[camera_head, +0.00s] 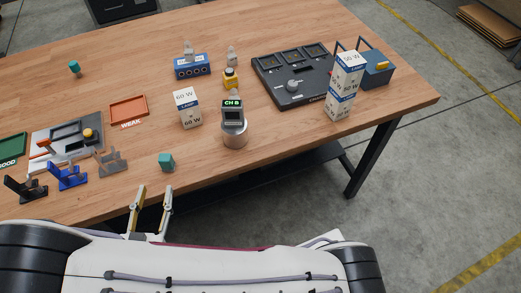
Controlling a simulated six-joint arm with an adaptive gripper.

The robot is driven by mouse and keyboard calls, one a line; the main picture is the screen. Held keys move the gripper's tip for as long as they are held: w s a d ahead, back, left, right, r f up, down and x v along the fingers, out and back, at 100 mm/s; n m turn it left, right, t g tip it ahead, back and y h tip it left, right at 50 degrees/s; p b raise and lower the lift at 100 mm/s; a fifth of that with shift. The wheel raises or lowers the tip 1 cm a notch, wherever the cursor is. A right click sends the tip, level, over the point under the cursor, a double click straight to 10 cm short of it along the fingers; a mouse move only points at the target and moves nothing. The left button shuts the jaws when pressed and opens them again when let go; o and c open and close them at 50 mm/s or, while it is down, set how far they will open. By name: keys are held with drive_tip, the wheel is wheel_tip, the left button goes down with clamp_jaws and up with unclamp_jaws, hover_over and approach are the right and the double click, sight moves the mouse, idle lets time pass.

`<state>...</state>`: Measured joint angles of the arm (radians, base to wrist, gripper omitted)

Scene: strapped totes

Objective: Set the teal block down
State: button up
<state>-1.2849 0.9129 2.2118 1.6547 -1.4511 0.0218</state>
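A small teal block (167,162) stands on the wooden table (215,180) close to its front edge. A second small teal piece (74,67) stands far back on the left. My gripper (155,188) is at the table's front edge, just short of the nearer block. Its two fingers are apart and nothing shows between them. The nearer block looks clear of the fingertips.
Grey, blue and black stands (68,176) line the front left, before a grey fixture (66,140). Lamp boxes (187,108), a tester (234,130) and dark panel (290,78) stand right.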

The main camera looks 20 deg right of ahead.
drive_tip(key=w+y, duration=0.1)
drive_tip(key=w, duration=0.1)
drive_tip(key=w+a+r+g+y, duration=0.1)
drive_tip(key=w+a+g, duration=0.1)
drive_tip(key=w, duration=0.1)
drive_tip(key=shift+w+r+m+y, duration=0.15)
drive_tip(key=shift+w+m+y, duration=0.2)
drive_tip(key=shift+m+y, duration=0.05)
drive_tip(key=w+r+g+y, duration=0.1)
drive_tip(key=r, duration=0.1)
drive_tip(key=w+a+r+y, duration=0.1)
drive_tip(key=w+r+y, duration=0.1)
drive_tip(key=shift+w+g, duration=0.25)
drive_tip(key=shift+g, duration=0.15)
drive_tip(key=d+r+n+g+y, duration=0.2)
drive_tip(key=d+r+n+y, duration=0.15)
drive_tip(key=r, duration=0.75)
drive_tip(key=s+d+r+n+g+y, duration=0.1)
drive_tip(key=s+d+r, duration=0.2)
drive_tip(key=s+d, duration=0.15)
drive_tip(key=s+d+r+g, duration=0.1)
drive_tip(key=s+d+r, duration=0.15)
drive_tip(key=d, duration=0.35)
drive_tip(key=s+d+g+h, duration=0.2)
drive_tip(key=s+d+h, duration=0.2)
drive_tip(key=s+d, duration=1.1)
drive_tip(key=shift+d+f+n, duration=0.2)
drive_tip(key=shift+d+n, duration=0.25)
